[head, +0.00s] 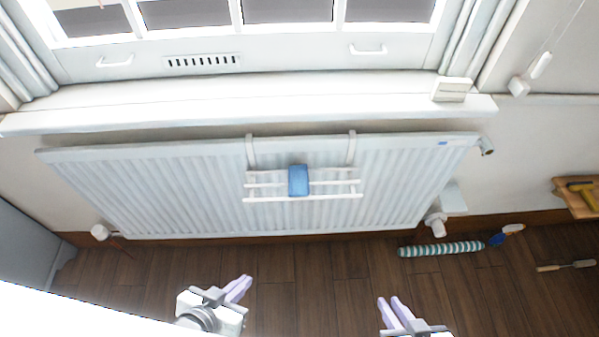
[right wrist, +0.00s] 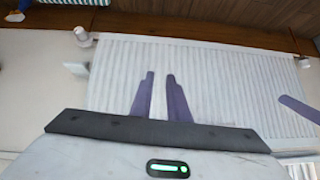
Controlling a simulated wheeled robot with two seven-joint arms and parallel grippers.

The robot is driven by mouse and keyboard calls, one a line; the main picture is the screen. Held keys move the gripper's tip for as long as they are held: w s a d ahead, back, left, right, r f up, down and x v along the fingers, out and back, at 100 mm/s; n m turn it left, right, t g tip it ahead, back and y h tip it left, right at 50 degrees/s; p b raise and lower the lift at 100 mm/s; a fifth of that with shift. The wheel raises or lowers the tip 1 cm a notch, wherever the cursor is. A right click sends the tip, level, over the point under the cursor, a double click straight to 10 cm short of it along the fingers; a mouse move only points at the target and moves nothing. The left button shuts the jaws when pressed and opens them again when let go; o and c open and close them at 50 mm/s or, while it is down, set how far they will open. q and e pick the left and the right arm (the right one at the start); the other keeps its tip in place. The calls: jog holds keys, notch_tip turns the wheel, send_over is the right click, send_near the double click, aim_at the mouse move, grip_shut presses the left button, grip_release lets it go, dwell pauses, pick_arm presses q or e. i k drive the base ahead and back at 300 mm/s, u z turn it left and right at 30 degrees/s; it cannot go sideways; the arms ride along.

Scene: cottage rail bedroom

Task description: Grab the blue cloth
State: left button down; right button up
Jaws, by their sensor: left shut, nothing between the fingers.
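The blue cloth (head: 298,181) is a small folded piece hanging over the white rail rack (head: 258,198) on the front of the radiator (head: 160,190). My left gripper (head: 244,278) is in front of the radiator, low and left of the cloth, shut and empty. My right gripper (head: 388,299) is lower right of the cloth, well apart from it. In the right wrist view its two fingers (right wrist: 160,75) have a narrow gap with nothing between them. The cloth does not show in the right wrist view.
A windowsill (head: 300,95) juts out above the radiator, with a small white box (head: 452,89) on it. A green-and-white striped roll (head: 440,249) lies on the floor at right. A wooden stool or shelf (head: 570,198) stands at far right. The space before the rack looks clear.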

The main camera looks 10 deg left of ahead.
aim_at(298, 185)
jog(key=z, duration=1.65)
jog(key=k, duration=0.65)
jog(key=u, duration=2)
